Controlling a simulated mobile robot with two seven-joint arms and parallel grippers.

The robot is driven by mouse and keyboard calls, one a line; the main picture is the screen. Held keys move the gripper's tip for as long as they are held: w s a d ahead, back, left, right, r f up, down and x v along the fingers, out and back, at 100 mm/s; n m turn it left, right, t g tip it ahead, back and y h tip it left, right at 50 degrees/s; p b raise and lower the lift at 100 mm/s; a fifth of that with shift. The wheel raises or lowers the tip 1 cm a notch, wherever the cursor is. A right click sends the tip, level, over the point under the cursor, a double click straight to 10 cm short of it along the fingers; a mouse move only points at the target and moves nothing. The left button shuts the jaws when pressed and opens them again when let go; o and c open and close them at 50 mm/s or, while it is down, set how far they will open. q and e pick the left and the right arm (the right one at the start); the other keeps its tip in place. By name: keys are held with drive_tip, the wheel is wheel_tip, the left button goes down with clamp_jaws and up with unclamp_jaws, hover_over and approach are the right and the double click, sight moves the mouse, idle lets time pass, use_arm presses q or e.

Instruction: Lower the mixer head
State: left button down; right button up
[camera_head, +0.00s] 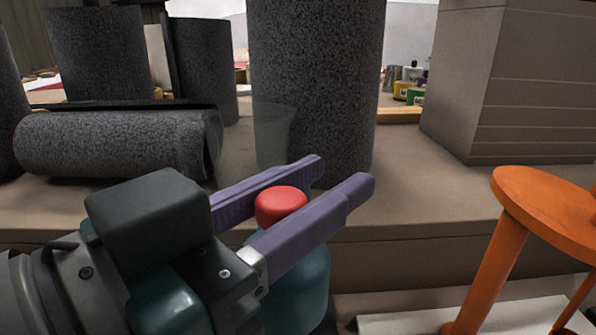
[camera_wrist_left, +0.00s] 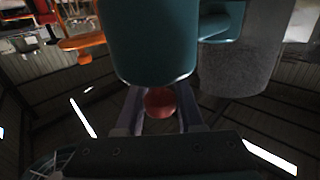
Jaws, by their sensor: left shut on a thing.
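The mixer's rounded teal head (camera_head: 303,290) shows below my left gripper (camera_head: 337,178) in the head view, partly hidden by it. A red knob (camera_head: 281,205) on the mixer sits between the two purple fingers of that gripper, which is shut on it. In the left wrist view the red knob (camera_wrist_left: 160,102) lies between the fingers, close to the large teal mixer head (camera_wrist_left: 150,40). The mixer's bowl and base cannot be made out clearly. My right gripper is in neither view.
An orange stool (camera_head: 548,205) stands at the right. Behind the mixer, a bench (camera_head: 430,205) carries speckled dark rolls, one lying (camera_head: 110,145) and one tall and upright (camera_head: 315,80). A grey panelled block (camera_head: 520,85) stands at the back right.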

sight(310, 304)
use_arm(q)
drive_tip(key=shift+f, duration=0.15)
use_arm(e)
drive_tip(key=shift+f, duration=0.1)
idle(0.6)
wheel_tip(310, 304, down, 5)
drive_tip(key=b, duration=0.5)
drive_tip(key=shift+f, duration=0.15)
use_arm(q)
wheel_tip(310, 304, down, 11)
drive_tip(key=shift+a+f, duration=0.1)
drive_tip(key=c, duration=0.9)
unclamp_jaws()
drive_tip(key=shift+c, duration=0.2)
drive_tip(key=o, duration=0.4)
drive_tip(key=shift+r, duration=0.25)
